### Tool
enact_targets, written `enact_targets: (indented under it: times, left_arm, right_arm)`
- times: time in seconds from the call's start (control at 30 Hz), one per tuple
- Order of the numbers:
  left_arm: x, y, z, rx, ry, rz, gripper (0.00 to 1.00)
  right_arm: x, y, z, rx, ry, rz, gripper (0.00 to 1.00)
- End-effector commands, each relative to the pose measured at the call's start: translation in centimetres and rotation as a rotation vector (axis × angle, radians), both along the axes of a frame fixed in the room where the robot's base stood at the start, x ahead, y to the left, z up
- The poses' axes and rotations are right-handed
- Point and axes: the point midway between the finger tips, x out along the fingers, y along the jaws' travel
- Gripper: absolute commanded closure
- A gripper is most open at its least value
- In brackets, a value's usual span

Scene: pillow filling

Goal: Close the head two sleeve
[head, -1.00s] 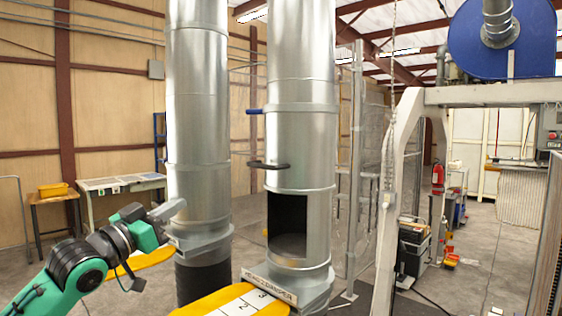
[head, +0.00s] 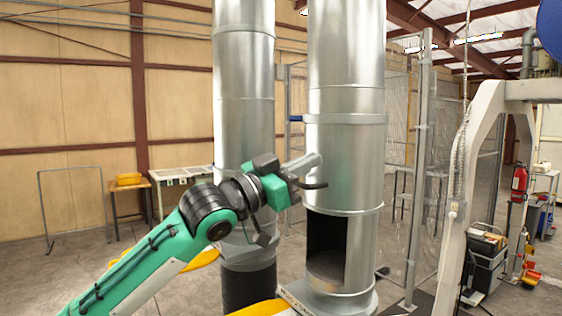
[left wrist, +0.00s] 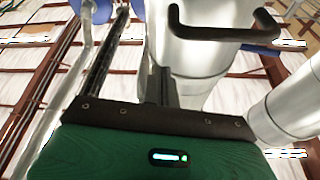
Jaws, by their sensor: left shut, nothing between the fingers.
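The head two sleeve (head: 350,165) is a shiny metal cylinder section on the nearer pipe. A dark rectangular opening (head: 326,248) shows below it, so the sleeve is raised. Its black handle (head: 314,185) sticks out to the left. My left gripper (head: 310,163) is shut and empty, beside the sleeve and just above the handle. I cannot tell whether it touches. In the left wrist view, the handle (left wrist: 222,36) is a dark bar beyond and to the right of my left gripper's fingers (left wrist: 160,88). My right gripper is not in view.
A second metal pipe (head: 243,95) stands behind, to the left. A blue handle (head: 296,118) sticks out of the nearer pipe higher up. A yellow platform edge (head: 262,308) lies at the base. Mesh fencing (head: 425,170) stands to the right. Floor at left is open.

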Motion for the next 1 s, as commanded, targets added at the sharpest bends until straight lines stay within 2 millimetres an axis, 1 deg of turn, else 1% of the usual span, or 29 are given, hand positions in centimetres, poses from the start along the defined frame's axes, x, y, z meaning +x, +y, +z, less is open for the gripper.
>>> enact_targets:
  times: [0.03,0.1,0.2,0.4,0.83,0.93,1.0]
  left_arm:
    - [0.5,-0.5,0.1,0.001,0.006,0.000,1.00]
    - [0.5,-0.1,-1.2,0.001,0.005,0.001,1.00]
    - [0.7,0.0,-2.2,0.001,0.003,0.001,1.00]
    - [0.8,0.2,-3.6,0.000,0.002,0.001,1.00]
    - [0.8,0.2,-4.0,0.001,0.001,0.000,1.00]
    - [0.8,0.2,-4.6,0.000,0.001,0.000,1.00]
    - [0.8,0.2,-5.5,0.001,0.002,0.000,1.00]
  right_arm:
    - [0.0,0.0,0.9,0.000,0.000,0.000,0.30]
    - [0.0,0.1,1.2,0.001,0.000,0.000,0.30]
    - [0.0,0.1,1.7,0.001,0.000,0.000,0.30]
    - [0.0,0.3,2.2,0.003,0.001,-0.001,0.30]
    - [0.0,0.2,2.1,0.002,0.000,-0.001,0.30]
    - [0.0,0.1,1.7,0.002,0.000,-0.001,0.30]
    - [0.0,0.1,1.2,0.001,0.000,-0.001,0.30]
